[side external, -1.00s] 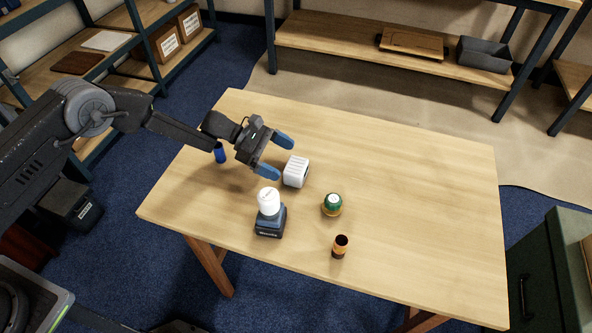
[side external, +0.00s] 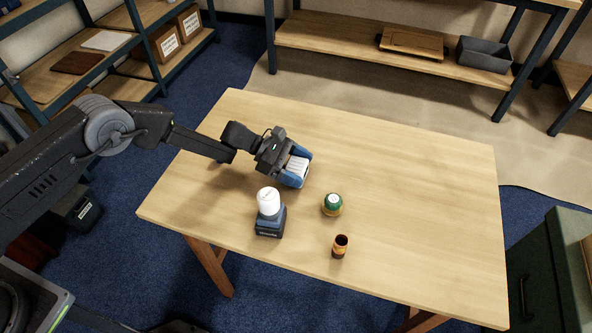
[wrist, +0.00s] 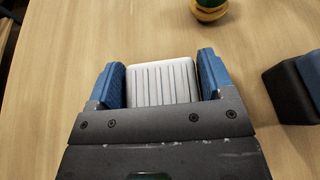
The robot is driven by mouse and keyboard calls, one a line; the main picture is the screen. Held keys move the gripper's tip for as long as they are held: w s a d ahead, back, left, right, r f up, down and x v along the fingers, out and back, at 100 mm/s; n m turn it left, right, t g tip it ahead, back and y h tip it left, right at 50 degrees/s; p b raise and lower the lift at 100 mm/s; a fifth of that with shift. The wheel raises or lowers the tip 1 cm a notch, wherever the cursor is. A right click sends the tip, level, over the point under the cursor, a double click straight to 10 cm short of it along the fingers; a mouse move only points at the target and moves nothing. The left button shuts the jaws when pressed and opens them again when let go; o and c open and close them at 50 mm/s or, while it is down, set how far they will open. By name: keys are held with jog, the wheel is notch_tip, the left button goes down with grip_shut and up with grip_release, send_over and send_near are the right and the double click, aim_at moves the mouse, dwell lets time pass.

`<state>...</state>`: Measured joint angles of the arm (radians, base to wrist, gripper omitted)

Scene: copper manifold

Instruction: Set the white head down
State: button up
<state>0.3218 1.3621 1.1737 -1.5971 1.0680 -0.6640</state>
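A white ribbed block (side external: 298,164), which may be the white head, is between the blue fingers of my gripper (side external: 298,168) at the middle of the table. In the wrist view the ribbed block (wrist: 161,83) fills nearly all the space between the fingertips (wrist: 162,80). Whether both fingers press on it is not clear. In the side view the fingers hide part of it, and I cannot tell if it rests on the table. A white round-topped piece (side external: 268,200) stands upright on a dark blue and black base (side external: 270,222) nearer the front.
A green-topped piece with a yellowish base (side external: 332,204) stands to the right of my gripper. A copper-coloured and black cup-like piece (side external: 340,246) stands nearer the table's front edge. The right part of the wooden table (side external: 430,190) is clear.

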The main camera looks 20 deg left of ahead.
aim_at(299, 166)
jog(key=shift+r, duration=0.1)
jog(key=c, duration=0.8)
jog(key=shift+r, duration=0.55)
jog(key=shift+c, duration=0.2)
notch_tip(299, 166, up, 3)
jog(key=shift+f, duration=0.15)
jog(key=w+a+r+n+t, duration=0.2)
jog(key=a+r, duration=0.2)
jog(key=a, duration=0.3)
jog(key=w+a+r+n+t, duration=0.1)
jog(key=a+r+n+t, duration=0.15)
jog(key=a, duration=0.45)
jog(key=shift+t+y, duration=0.4)
jog(key=shift+t, duration=0.05)
jog(key=d+f, duration=0.2)
jog(key=d, duration=0.1)
jog(key=d+f, duration=0.2)
jog(key=d, duration=0.2)
jog(key=d+f, duration=0.2)
jog(key=d, duration=0.1)
jog(key=shift+w+d, duration=0.35)
jog(key=shift+d, duration=0.05)
jog(key=shift+d+f, duration=0.1)
jog(key=shift+f, duration=1.95)
